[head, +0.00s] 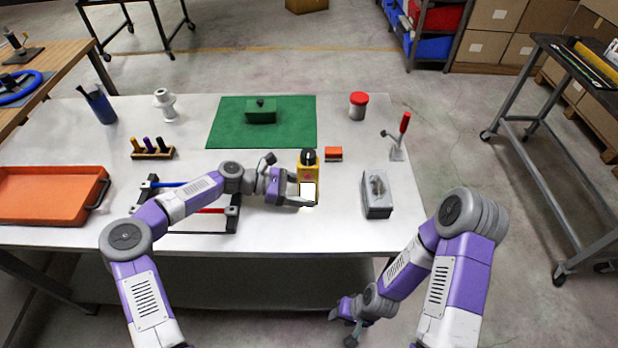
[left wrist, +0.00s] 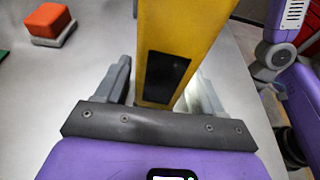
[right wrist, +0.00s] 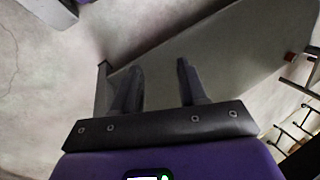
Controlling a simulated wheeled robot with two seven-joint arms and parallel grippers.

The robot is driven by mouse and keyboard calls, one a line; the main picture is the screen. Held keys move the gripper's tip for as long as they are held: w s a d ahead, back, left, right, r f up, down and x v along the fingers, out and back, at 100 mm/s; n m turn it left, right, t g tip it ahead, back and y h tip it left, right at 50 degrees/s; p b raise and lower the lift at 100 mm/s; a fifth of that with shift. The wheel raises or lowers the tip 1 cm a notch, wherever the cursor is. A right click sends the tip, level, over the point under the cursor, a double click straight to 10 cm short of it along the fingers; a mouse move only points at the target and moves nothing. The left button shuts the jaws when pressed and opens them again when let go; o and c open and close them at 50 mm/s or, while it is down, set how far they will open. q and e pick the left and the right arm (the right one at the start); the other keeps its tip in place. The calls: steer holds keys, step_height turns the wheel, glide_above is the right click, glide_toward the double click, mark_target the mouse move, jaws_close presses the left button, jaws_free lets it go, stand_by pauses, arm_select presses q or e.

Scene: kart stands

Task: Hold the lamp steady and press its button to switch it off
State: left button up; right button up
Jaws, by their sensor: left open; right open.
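The lamp (head: 308,172) is a yellow upright block with a black top and a bright white panel low on its front. It stands on the white table. My left gripper (head: 297,188) is at the lamp from the left, its fingers open on either side of the body. In the left wrist view the yellow lamp body (left wrist: 185,40), with a dark panel, rises between the open fingers (left wrist: 160,85), with gaps visible beside it. My right gripper (head: 342,316) is open and empty, low in front of the table edge; its fingers (right wrist: 157,88) are apart. I cannot make out the button clearly.
A red-orange block (head: 333,154) sits just right of the lamp. A grey metal block (head: 377,195) and a red-handled clamp (head: 402,136) stand farther right. A black-ended rack (head: 233,213) lies under my left arm. The table front (head: 330,232) between lamp and grey block is clear.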

arm_select(q)
steer(key=c, duration=0.7)
steer(key=shift+c, duration=0.5)
arm_select(e)
steer(key=shift+c, duration=0.6)
jaws_close()
stand_by(0.3)
